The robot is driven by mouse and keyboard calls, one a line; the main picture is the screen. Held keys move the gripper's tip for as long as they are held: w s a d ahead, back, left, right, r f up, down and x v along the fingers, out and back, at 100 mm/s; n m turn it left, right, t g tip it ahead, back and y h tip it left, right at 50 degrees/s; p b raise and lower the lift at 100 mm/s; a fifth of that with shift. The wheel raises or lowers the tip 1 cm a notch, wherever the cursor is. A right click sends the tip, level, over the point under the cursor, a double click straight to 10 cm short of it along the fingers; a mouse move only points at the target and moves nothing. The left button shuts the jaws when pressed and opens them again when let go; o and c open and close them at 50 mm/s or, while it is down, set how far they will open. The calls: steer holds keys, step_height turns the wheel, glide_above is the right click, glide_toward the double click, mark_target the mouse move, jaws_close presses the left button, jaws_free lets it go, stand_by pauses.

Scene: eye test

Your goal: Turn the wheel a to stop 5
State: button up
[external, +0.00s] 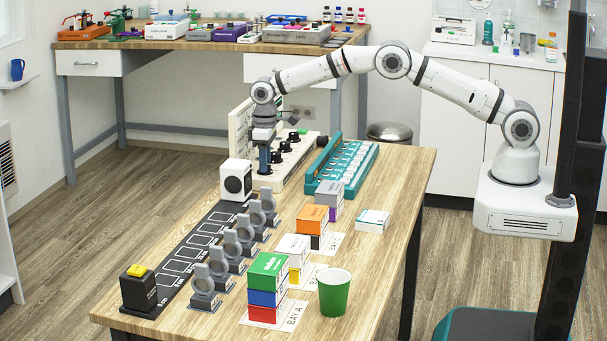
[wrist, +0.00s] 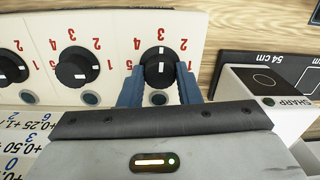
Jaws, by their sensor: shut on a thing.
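A cream panel (external: 300,160) with a row of black wheels stands on the table in the external view. In the wrist view, my gripper (wrist: 159,80) is shut on the rightmost black wheel (wrist: 159,62), with one blue finger on each side. Red numbers stand around this wheel, and its white mark appears to point toward the 3. No letter naming the wheel can be read. In the external view my gripper (external: 264,166) points down at the near-left end of the row and hides the wheel it holds.
Another wheel (wrist: 75,69) sits just left of my gripper in the wrist view. A white box (external: 236,180) stands close to my gripper. A teal rack (external: 312,183), stacked boxes (external: 268,270) and a green cup (external: 334,293) stand on the table. The table's right side is mostly clear.

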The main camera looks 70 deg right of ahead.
steer(key=n, duration=0.4)
steer(key=shift+w+r+n, duration=0.1)
steer(key=shift+n, duration=0.2)
steer(key=n, duration=0.4)
steer(key=shift+n, duration=0.3)
steer(key=n, duration=0.4)
steer(key=shift+a, duration=0.1)
steer(key=shift+n, duration=2.1)
steer(key=o, duration=1)
steer(key=shift+c, duration=0.2)
